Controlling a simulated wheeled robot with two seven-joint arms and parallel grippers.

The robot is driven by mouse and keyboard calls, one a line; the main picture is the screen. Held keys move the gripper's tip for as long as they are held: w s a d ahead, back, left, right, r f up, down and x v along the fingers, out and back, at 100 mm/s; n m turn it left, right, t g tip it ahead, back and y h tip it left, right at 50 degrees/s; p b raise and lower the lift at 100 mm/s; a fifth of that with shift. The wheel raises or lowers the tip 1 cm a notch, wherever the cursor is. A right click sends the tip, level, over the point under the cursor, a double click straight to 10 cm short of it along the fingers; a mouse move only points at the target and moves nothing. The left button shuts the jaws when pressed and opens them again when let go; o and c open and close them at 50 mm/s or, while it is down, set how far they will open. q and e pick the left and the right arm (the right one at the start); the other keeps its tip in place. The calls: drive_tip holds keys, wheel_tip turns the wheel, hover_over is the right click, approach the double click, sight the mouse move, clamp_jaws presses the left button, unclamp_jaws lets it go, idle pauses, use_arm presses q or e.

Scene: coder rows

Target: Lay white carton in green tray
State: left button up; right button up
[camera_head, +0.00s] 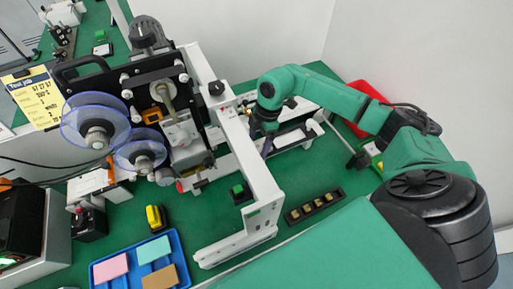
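My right arm comes in from the right and reaches over the white machine frame. The end of my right gripper (266,146) points down behind the frame's long white beam; it is small and partly hidden, so I cannot tell whether it is open or holds something. My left gripper is not in view. I cannot make out a clear white carton. I see no green tray that I can name for certain; the tray in plain view is blue.
A labelling machine (160,95) with clear reels and a white frame (236,150) fills the middle of the green bench. A blue tray (183,264) holds coloured cards, with a yellow tool (156,218) beside it. A dark block rack (314,207) and a red bin (360,88) are right.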

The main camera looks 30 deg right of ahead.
sight(258, 147)
drive_tip(key=shift+s, duration=0.1)
drive_tip(key=c, duration=0.9)
drive_tip(key=p+v, duration=0.2)
drive_tip(key=a+p+v, duration=0.1)
drive_tip(key=p+v, duration=0.1)
drive_tip(key=v, duration=0.1)
drive_tip(key=shift+r, duration=0.15)
drive_tip(key=shift+c, duration=0.2)
